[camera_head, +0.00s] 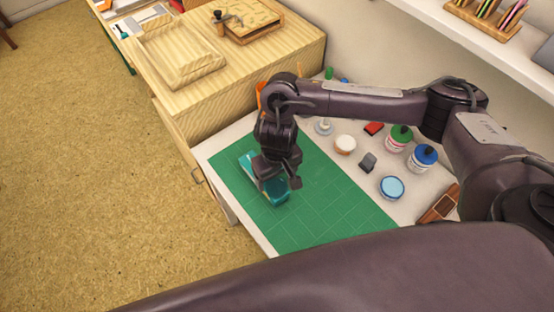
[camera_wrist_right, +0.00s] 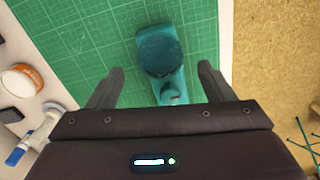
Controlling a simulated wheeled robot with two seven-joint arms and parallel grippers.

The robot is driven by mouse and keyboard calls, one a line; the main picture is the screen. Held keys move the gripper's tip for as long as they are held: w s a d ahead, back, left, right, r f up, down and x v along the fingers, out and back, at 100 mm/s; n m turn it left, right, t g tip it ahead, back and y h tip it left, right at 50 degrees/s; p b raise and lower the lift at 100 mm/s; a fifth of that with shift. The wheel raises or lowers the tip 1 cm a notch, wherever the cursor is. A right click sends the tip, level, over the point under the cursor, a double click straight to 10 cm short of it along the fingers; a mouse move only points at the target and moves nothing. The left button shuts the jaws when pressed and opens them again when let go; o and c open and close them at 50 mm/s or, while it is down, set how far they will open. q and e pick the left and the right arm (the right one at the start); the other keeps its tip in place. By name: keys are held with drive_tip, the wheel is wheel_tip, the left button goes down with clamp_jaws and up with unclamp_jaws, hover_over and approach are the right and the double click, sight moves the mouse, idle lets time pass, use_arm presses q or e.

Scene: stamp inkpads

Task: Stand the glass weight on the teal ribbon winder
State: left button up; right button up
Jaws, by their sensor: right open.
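The teal ribbon winder (camera_head: 248,161) lies on the green cutting mat, partly hidden by my right gripper in the head view. A round, dark teal, glassy piece (camera_wrist_right: 158,54), which looks like the glass weight, sits on top of the winder. My right gripper (camera_head: 279,184) is above the winder. Its fingers (camera_wrist_right: 158,86) are apart, with the near end of the winder between them in the picture and nothing gripped. My left gripper is not in view.
The green mat (camera_head: 335,210) is mostly bare. To its right are a light blue round pad (camera_head: 391,187), a white-lidded jar (camera_head: 345,144), a dark stamp (camera_head: 368,162) and bottles with green (camera_head: 400,137) and blue caps (camera_head: 424,156). A wooden cabinet with a tray (camera_head: 180,58) stands behind.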

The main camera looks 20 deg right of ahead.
sight(277, 185)
wheel_tip(277, 185, up, 8)
drive_tip(key=p, duration=0.1)
drive_tip(key=shift+p, duration=0.35)
idle(0.3)
